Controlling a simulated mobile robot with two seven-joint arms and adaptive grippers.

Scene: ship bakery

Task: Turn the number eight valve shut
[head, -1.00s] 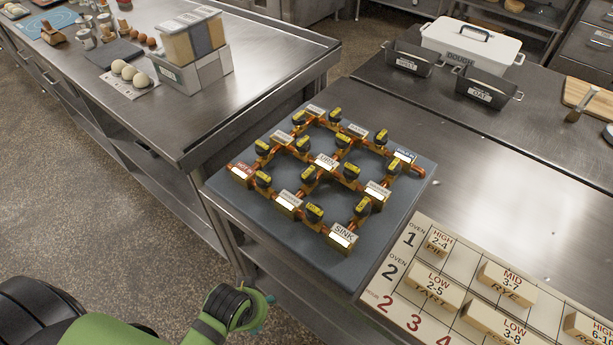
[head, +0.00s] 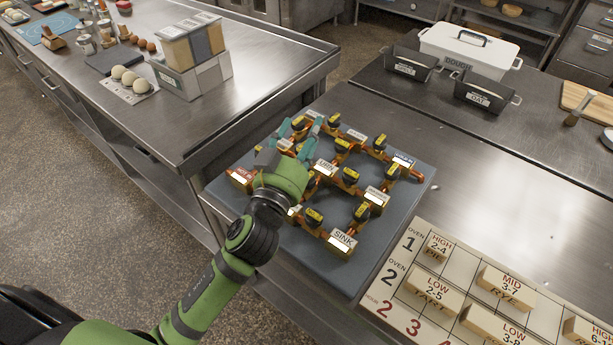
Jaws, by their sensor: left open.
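The valve board (head: 375,248) is a dark grey slab bearing a grid of copper pipes with labelled brass blocks and several black valve knobs with yellow tags. Knobs in plain view include one at the back (head: 334,121), one in the middle (head: 350,175) and one near the SINK block (head: 313,217). The tag numbers are too small to read, so I cannot tell which is number eight. My left gripper (head: 300,133) is open over the back left part of the grid, its teal fingers around or just above a knob (head: 299,123). Its wrist hides the left-hand knobs.
An oven chart (head: 385,300) with wooden label blocks lies at the front right. Dark tins (head: 487,90) and a white dough box (head: 470,50) stand behind.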

